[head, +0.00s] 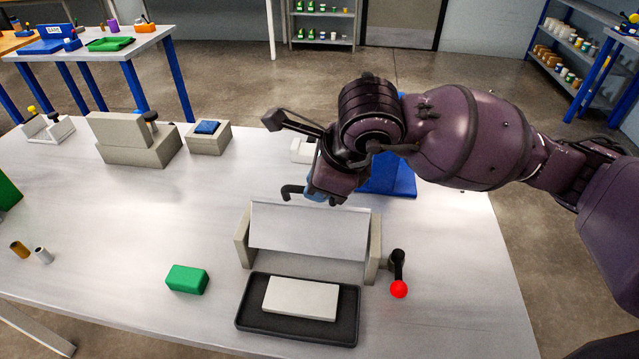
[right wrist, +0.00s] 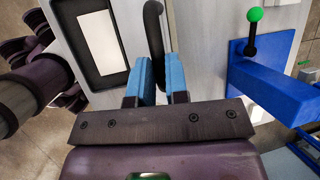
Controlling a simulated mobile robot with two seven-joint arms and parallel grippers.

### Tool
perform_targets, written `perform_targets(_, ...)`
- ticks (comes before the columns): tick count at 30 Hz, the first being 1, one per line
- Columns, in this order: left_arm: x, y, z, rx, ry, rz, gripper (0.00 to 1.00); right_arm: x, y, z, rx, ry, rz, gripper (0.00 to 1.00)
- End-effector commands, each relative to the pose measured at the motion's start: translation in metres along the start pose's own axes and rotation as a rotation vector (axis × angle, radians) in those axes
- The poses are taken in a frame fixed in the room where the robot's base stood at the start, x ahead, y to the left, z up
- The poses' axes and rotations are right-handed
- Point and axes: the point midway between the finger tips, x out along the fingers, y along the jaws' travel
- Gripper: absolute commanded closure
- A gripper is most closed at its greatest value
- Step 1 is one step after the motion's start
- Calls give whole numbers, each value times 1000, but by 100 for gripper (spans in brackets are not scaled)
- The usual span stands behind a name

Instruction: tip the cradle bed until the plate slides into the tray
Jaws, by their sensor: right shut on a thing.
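The cradle (head: 243,240) stands near the front of the table, its pale bed (head: 310,232) tilted steeply down toward the tray. The plate (head: 300,298), a pale flat slab, lies in the dark tray (head: 248,318) in front of the cradle. Both also show in the right wrist view, the plate (right wrist: 98,42) inside the tray (right wrist: 70,12). My right gripper (head: 318,190) is above and behind the bed, its blue fingers shut on a black curved handle (right wrist: 153,30). How the handle joins the bed is hidden. My left gripper is not in view.
A lever with a red ball (head: 398,289) is right of the cradle. A green block (head: 187,279) lies to the left. A blue block (right wrist: 270,90) with a green-ball lever (right wrist: 254,15) stands behind. Grey fixtures (head: 135,140) line the back left. The left-middle table is clear.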

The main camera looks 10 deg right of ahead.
Motion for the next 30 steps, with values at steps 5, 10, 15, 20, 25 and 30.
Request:
perform_targets(5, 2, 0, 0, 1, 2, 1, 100, 8, 8, -5, 2, 14, 26, 100)
perform_targets(10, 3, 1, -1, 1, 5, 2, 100, 8, 8, -5, 3, 15, 26, 100)
perform_targets(15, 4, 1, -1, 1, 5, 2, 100, 8, 8, -5, 3, 15, 26, 100)
perform_targets(20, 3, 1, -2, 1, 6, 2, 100, 7, 7, -5, 2, 14, 23, 65)
perform_targets(25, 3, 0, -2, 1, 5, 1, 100, 5, 5, -4, 1, 11, 16, 60)
perform_targets(30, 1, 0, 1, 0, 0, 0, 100, 2, 4, -3, 0, 9, 12, 60)
